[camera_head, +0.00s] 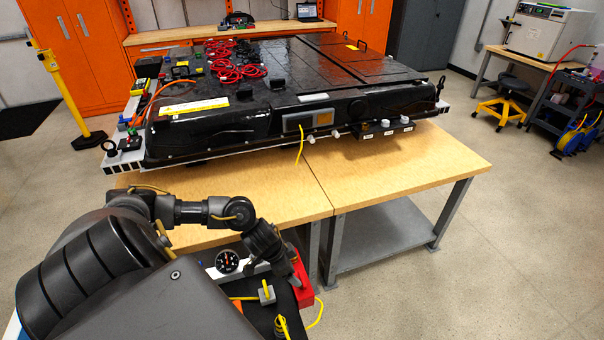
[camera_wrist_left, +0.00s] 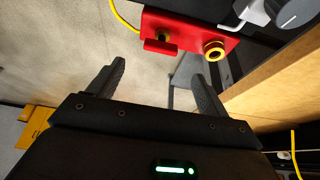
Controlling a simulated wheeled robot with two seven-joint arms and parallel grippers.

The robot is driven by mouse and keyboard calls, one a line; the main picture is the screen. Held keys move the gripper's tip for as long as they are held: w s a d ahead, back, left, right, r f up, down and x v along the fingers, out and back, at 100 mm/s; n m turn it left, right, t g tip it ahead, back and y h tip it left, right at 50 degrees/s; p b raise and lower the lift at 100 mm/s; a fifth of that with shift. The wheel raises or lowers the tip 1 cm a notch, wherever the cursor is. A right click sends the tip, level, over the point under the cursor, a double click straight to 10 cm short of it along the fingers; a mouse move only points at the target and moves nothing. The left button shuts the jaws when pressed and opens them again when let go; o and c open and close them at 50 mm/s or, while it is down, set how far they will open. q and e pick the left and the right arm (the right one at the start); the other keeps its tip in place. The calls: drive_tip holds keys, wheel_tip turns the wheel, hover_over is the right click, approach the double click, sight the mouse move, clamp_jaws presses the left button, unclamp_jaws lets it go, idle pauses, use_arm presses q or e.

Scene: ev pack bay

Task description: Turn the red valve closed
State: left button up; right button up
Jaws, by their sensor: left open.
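The red valve (camera_wrist_left: 160,46) shows in the left wrist view as a red handle on a red block (camera_wrist_left: 186,28). A brass-coloured ring fitting (camera_wrist_left: 215,50) is on the same block, to the right. In the head view part of the red block (camera_head: 304,291) shows beside the end of my left arm; the valve handle cannot be made out there. My left gripper (camera_wrist_left: 160,80) is open, with nothing between its fingers. Its fingertips point toward the red block and appear apart from it. My right gripper is not in view.
A gauge (camera_head: 228,261) and yellow cables (camera_head: 316,313) are close to my left arm. The wooden workbench (camera_head: 400,167) carries a large black battery pack (camera_head: 215,135) just beyond. Floor (camera_head: 460,270) to the right is clear.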

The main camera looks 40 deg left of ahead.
sight(302, 278)
use_arm(q)
drive_tip(key=x, duration=0.7)
drive_tip(key=shift+w+f, duration=0.1)
drive_tip(key=shift+f, duration=0.05)
drive_tip(key=shift+w+d+f, duration=0.1)
drive_tip(key=shift+w+f, duration=0.1)
drive_tip(key=shift+f, duration=0.25)
drive_tip(key=c, duration=0.9)
drive_tip(key=shift+d, duration=0.15)
drive_tip(key=shift+c, duration=0.4)
drive_tip(key=shift+f, duration=0.1)
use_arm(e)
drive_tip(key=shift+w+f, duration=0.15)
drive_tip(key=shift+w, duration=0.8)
